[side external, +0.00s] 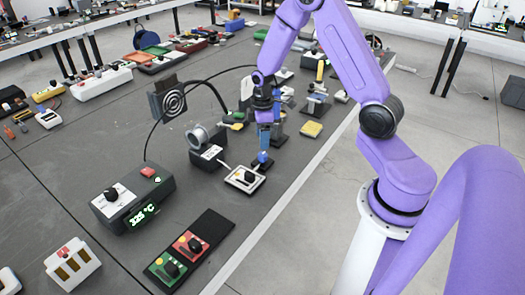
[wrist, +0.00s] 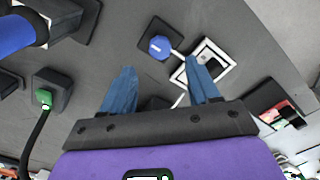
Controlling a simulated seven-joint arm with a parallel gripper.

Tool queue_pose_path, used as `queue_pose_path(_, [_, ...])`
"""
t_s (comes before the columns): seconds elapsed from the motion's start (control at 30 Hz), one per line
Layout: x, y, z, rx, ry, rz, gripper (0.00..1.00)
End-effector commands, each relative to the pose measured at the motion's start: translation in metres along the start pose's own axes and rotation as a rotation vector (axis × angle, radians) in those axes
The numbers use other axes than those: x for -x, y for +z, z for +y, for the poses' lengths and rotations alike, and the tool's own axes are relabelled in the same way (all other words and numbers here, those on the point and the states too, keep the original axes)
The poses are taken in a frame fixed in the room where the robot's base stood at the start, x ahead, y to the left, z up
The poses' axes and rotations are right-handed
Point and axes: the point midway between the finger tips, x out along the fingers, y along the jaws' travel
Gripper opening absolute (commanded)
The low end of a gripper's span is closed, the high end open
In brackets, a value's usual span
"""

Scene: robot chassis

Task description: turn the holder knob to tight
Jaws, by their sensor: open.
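My gripper (side external: 265,143) is open and empty, pointing down over the table; its two blue fingers stand wide apart in the wrist view (wrist: 163,78). A blue knob on a dark square base (wrist: 159,46) lies beyond the fingertips, and the same blue knob shows just below the gripper in the side view (side external: 263,157). A white-framed panel with a black knob (side external: 242,180) is beside it; in the wrist view this panel (wrist: 228,70) is partly hidden by the right finger. I cannot tell for certain which knob is the holder's, nor read any tight marking.
A black box with a grey ring (side external: 207,152) stands left of the panel. A dark station with a green display (side external: 135,200) and a red and green knob panel (side external: 190,248) are nearer the camera. Several small items crowd the table behind my gripper. Thin cables run between the devices.

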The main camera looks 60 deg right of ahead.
Motion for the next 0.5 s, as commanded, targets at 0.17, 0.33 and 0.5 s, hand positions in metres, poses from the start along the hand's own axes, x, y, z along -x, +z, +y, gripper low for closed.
queue_pose_path(0.17, [-0.03,0.001,0.0,0.0,-0.003,-0.002,0.6])
queue_pose_path(0.33, [-0.05,0.0,-0.001,0.001,-0.002,-0.002,0.6])
queue_pose_path(0.5, [-0.062,0.0,0.0,0.0,0.0,0.0,0.6])
